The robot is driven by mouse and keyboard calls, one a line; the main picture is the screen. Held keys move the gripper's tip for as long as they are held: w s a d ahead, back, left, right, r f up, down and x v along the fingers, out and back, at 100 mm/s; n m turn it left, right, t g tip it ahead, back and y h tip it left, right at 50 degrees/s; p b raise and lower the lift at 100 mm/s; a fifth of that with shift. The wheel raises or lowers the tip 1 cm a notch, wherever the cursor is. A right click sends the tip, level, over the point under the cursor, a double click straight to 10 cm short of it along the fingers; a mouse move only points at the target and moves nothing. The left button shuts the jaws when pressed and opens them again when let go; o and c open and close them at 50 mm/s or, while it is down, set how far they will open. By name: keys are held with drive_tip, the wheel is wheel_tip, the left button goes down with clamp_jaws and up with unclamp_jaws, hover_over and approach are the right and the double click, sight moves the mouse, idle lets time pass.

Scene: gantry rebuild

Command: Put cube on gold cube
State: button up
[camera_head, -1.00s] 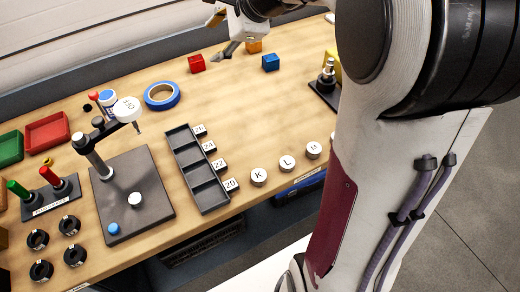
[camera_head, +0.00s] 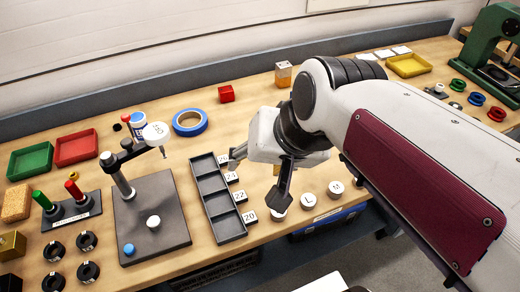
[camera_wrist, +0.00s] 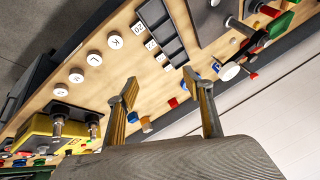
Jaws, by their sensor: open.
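A red cube (camera_head: 226,93) sits at the back of the wooden bench. An orange-tan cube (camera_head: 283,75) stands to its right, near the wall. A gold block (camera_head: 12,245) lies at the far left edge, partly cut off. My gripper (camera_head: 260,170) is open and empty, above the bench between the black tray and the round lettered pieces. In the wrist view its fingers (camera_wrist: 160,80) are apart with nothing between them. That view shows the red cube (camera_wrist: 173,102), a blue cube (camera_wrist: 133,117) and the orange cube (camera_wrist: 146,124) small beyond the fingers. My arm hides the blue cube in the head view.
A black compartment tray (camera_head: 218,200) with numbered tags lies left of my gripper. A stand on a dark base plate (camera_head: 150,225), blue tape (camera_head: 190,122) and red and green trays (camera_head: 76,148) are further left. A yellow tray (camera_head: 411,66) is at the back right.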

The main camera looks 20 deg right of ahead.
drive_tip(key=s+d+f+n+h, duration=0.1)
drive_tip(key=s+f+n, duration=0.1)
drive_tip(key=s+n, duration=0.2)
drive_tip(key=s, duration=0.2)
drive_tip(key=shift+s+d+f, duration=0.2)
drive_tip(key=shift+s+d, duration=0.1)
drive_tip(key=shift+s, duration=0.05)
